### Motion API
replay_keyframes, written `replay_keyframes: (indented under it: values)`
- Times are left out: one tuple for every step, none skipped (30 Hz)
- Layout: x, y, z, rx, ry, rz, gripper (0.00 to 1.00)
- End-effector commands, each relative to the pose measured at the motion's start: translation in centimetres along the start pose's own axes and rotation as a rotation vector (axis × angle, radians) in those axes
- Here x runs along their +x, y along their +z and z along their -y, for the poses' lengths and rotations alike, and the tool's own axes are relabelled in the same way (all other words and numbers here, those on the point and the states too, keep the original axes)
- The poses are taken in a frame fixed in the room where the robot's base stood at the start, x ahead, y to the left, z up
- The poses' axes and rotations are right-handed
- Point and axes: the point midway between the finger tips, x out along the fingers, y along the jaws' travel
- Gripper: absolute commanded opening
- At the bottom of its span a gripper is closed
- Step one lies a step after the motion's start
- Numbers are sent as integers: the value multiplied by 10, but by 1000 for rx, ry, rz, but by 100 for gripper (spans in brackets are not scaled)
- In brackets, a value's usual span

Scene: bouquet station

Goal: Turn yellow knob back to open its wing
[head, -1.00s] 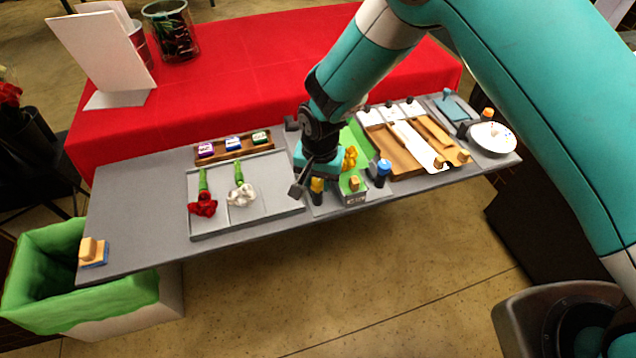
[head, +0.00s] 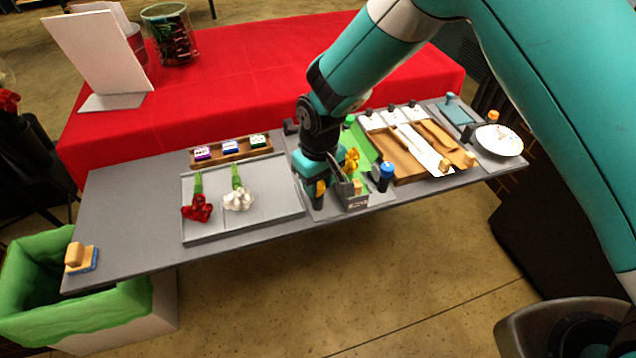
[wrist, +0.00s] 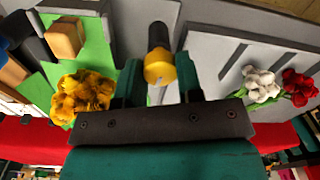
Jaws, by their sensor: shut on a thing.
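The yellow knob (head: 320,188) tops a dark post at the front of the wrapping station, mostly hidden by my gripper in the head view. In the wrist view the yellow knob (wrist: 159,68) sits between the two fingers of my gripper (wrist: 157,85), which is shut on it. The green wrap sheet (wrist: 104,48) lies beside the post, with a yellow flower (wrist: 82,96) on it. The flower also shows in the head view (head: 352,158). I cannot tell clearly how far the yellow knob's wing stands open.
A blue knob (head: 387,168) stands right of the gripper, with a small wooden-topped box (head: 355,200) between. Left is a grey tray (head: 215,226) with a red flower (head: 197,208) and a white flower (head: 238,199). Wooden boards (head: 405,172) and a white bowl (head: 498,141) lie right.

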Motion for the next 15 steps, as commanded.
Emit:
replay_keyframes:
  values:
    - [0, 0, 0, -26, 0, 2, 10]
    - [0, 0, 0, -40, 0, 3, 10]
    - [0, 0, 0, -59, 0, 4, 10]
    - [0, 0, 0, -72, 0, 4, 10]
    - [0, 0, 0, -84, 0, 5, 10]
    - [0, 0, 0, -97, 0, 5, 10]
    - [0, 0, 0, -107, 0, 5, 10]
    - [0, 0, 0, -115, 0, 6, 10]
    - [0, 0, 0, -124, 0, 6, 10]
    - [0, 0, 0, -129, 0, 6, 10]
    - [0, 0, 0, -135, 0, 6, 10]
    - [0, 0, 0, -141, 1, 7, 10]
    - [0, 0, 0, -144, 1, 7, 10]
    - [0, 0, 0, -146, 1, 7, 10]
    - [0, 0, 0, -149, 1, 7, 10]
